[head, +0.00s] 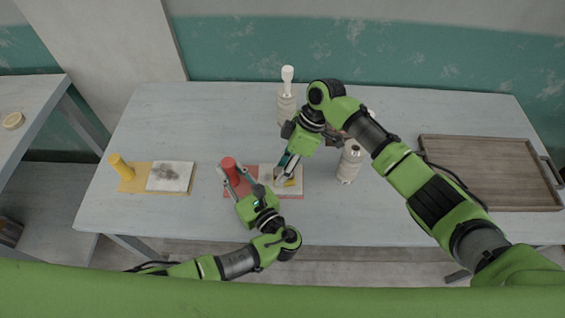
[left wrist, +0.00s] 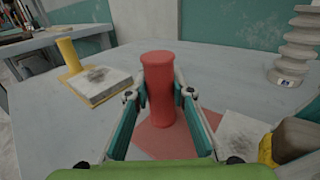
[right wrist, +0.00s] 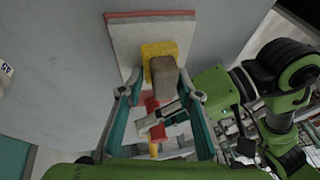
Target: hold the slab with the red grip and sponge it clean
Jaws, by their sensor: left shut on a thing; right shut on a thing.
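The red grip (head: 231,170) is an upright cylinder at the left end of a red board (head: 232,194). My left gripper (left wrist: 162,92) is shut around it. The pale slab (head: 297,188) lies on the red board to the right of the grip. My right gripper (right wrist: 163,92) is shut on the sponge (right wrist: 150,50), which has a yellow pad and a brown block on top. The sponge is over the slab and looks in contact with it. In the right wrist view the slab (right wrist: 125,45) shows pale around the sponge; the part beneath is hidden.
A yellow grip (head: 120,166) and a second slab (head: 180,177) with a dark smudge stand on a tan board to the left. A wooden tray (head: 430,170) lies at the right.

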